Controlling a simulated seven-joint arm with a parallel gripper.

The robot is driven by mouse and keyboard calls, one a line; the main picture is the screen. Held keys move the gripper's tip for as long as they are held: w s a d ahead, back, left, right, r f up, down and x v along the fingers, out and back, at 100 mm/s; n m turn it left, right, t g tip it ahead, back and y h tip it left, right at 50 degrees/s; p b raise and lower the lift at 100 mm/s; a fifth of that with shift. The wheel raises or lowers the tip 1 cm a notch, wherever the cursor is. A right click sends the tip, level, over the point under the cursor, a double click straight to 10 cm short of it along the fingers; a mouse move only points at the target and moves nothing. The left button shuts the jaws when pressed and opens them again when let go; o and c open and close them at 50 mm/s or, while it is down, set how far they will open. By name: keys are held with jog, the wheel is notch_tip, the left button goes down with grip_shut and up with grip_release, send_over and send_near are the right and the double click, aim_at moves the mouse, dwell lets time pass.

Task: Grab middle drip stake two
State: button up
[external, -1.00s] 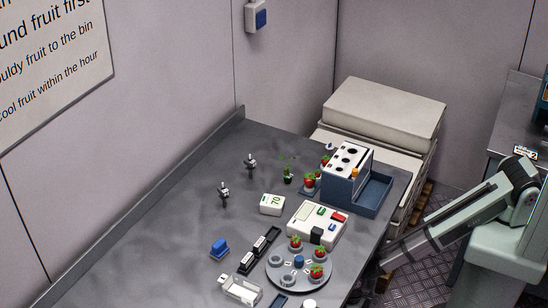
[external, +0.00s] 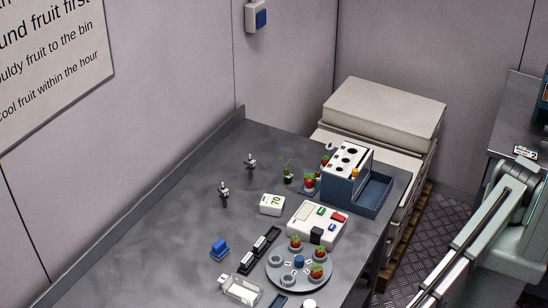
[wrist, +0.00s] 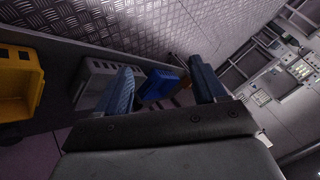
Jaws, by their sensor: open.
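Two small upright black-and-white pieces stand on the grey table in the external view, one farther back (external: 251,163) and one nearer (external: 224,194). They look like stakes, but I cannot tell which one is the middle drip stake two. My gripper (wrist: 160,66) shows in the wrist view with its two blue-grey fingers spread apart and nothing between them. It is outside the external view, where only my arm shows at the lower right, clear of the table. The wrist view shows no stake.
The table (external: 165,225) holds a round tray (external: 277,274) with strawberries, a white control box (external: 316,224), a blue-sided rack (external: 341,186) and a 70 display (external: 272,204). The wrist view shows yellow (wrist: 20,85), grey (wrist: 93,82) and blue (wrist: 160,84) bins beyond the fingers.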

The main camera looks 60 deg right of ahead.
jog(key=s+a+r+n+g+y, duration=0.1)
jog(key=s+a+r+n+y, duration=0.2)
jog(key=s+a+r, duration=1.8)
jog(key=w+d+r+m+t, duration=0.1)
jog(key=w+r+t, duration=0.1)
jog(key=w+r, duration=0.35)
jog(key=w+d+r+m+t+h, duration=0.1)
jog(key=w+r, duration=0.2)
jog(key=w, duration=0.5)
jog(key=w+d+r+m+t, duration=0.1)
jog(key=w+r+t, duration=0.1)
jog(key=w+r, duration=0.35)
jog(key=w+d+r+m+t+h, duration=0.2)
jog(key=w+d, duration=0.3)
jog(key=w, duration=0.7)
jog(key=w+d+r+m+t+h, duration=0.15)
jog(key=w+d, duration=0.35)
jog(key=w, duration=0.7)
jog(key=w+d+r+m+t+h, duration=0.15)
jog(key=w+d+m, duration=0.25)
jog(key=w+d, duration=0.55)
jog(key=w+d+r+m+h, duration=0.15)
jog(key=w+d+m, duration=0.45)
jog(key=w, duration=0.6)
jog(key=m+g+h, duration=0.4)
jog(key=m+g, duration=0.4)
jog(key=m, duration=0.8)
send_near(250, 160)
notch_tip(250, 160, down, 12)
jog(key=shift+s+a+f, duration=0.15)
